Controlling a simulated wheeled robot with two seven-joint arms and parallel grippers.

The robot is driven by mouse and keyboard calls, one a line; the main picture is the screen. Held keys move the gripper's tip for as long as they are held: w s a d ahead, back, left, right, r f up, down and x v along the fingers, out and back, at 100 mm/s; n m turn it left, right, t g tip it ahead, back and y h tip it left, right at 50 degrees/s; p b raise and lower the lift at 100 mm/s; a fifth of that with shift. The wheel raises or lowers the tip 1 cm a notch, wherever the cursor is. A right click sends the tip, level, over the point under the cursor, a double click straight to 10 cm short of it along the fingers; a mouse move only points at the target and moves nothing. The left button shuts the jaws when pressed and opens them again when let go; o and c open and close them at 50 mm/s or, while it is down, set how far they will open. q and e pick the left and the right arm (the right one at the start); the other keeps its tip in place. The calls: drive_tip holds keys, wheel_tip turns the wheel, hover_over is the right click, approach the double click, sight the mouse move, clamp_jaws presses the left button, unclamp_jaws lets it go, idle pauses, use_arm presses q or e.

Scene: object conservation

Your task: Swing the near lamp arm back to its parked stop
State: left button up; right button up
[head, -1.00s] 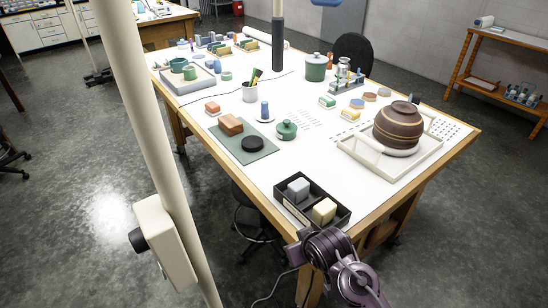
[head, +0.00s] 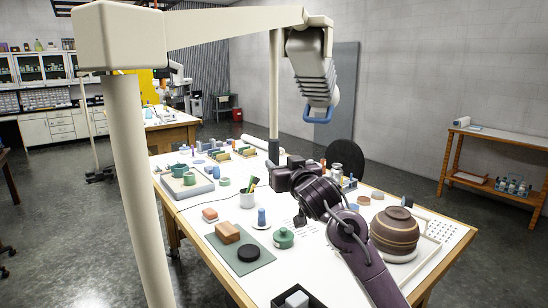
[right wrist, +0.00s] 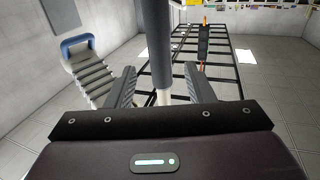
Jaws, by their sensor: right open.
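The near lamp arm (head: 235,25) is a cream beam running right from a tall post (head: 125,170) at the left. Its ribbed grey lamp head (head: 313,75) with a blue handle (head: 318,117) hangs at the far end. A pale rod (head: 275,85) hangs below the beam and ends in a dark grip (head: 273,151). My right gripper (head: 280,165) is raised over the table by that grip, its fingertips hard to make out. In the right wrist view the open fingers (right wrist: 162,74) stand either side of the dark grip (right wrist: 162,40), with gaps visible. My left gripper is out of view.
Below my right arm, the white table (head: 200,195) holds a brown pot (head: 395,230), a green lidded jar (head: 283,238), a pen cup (head: 247,200) and a mat (head: 262,258) with blocks. A wooden shelf (head: 495,140) stands at the right. Air left of the rod is clear.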

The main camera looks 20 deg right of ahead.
sight(276, 158)
drive_tip(key=w+p, duration=0.3)
drive_tip(key=w, duration=0.3)
drive_tip(key=shift+a, duration=0.15)
drive_tip(key=shift+w+f, duration=0.1)
drive_tip(key=shift+w, duration=0.4)
clamp_jaws()
